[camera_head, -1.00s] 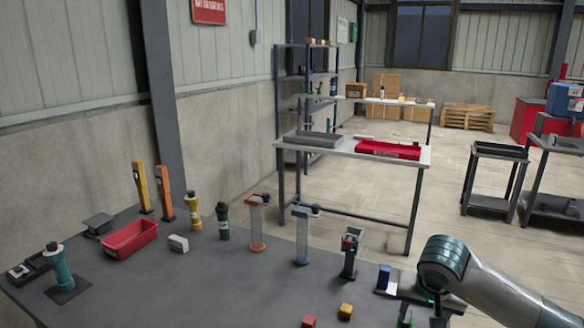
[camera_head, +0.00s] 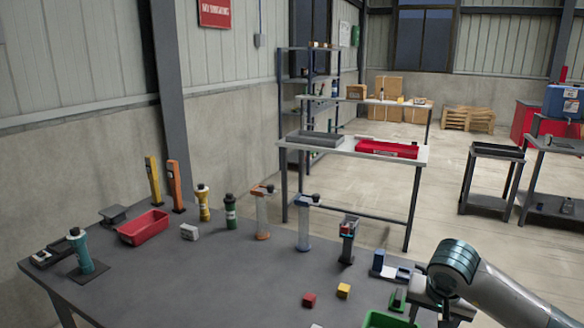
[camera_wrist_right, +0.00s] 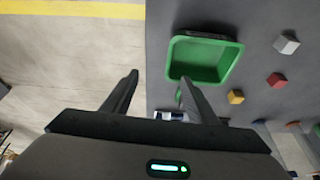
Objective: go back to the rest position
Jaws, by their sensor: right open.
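My right arm comes in at the lower right of the head view, and its gripper is partly hidden at the bottom there. In the right wrist view the right gripper (camera_wrist_right: 159,76) is open, with its two fingers apart and nothing between them. The fingers reach over the edge of the dark table (camera_head: 215,290), with pale floor beneath the left finger. A green bin (camera_wrist_right: 176,62) lies beyond the right finger; its rim also shows at the bottom of the head view (camera_head: 385,319). My left gripper is not in view.
A red cube (camera_head: 309,300) and a yellow cube (camera_head: 343,291) lie on the table near the green bin. Several upright bottles and posts, including a blue-topped post (camera_head: 304,228), line the far side. A red bin (camera_head: 143,227) is at the left.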

